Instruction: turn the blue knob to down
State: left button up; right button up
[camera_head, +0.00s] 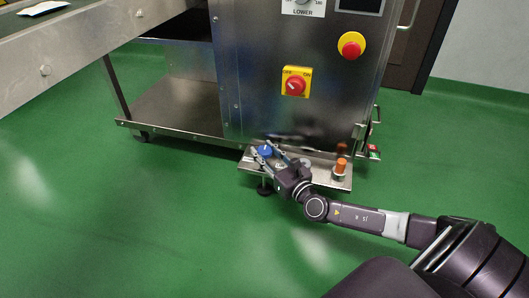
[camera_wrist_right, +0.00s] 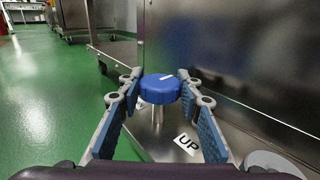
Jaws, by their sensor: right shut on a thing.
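The blue knob (camera_head: 265,150) stands on a low metal ledge (camera_head: 246,165) at the foot of the steel machine. In the right wrist view the knob (camera_wrist_right: 160,88) is a round blue cap on a thin metal post, with a short white mark on top. A white "UP" label (camera_wrist_right: 187,144) lies on the ledge at its near right; another label behind the post is partly hidden and unreadable. My right gripper (camera_head: 264,148) is shut on the knob, one finger on each side. It also shows in the wrist view (camera_wrist_right: 163,86). My left gripper is out of view.
An orange knob (camera_head: 341,165) stands at the ledge's right end. The machine's steel panel (camera_head: 255,70) rises close behind, with a red rotary switch (camera_head: 294,85) and a red emergency button (camera_head: 351,46). The green floor (camera_head: 150,220) in front is clear.

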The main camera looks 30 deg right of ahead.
jog(key=o, duration=1.2)
jog(key=shift+s, duration=0.1)
jog(key=s, duration=1.2)
jog(key=shift+a, duration=0.1)
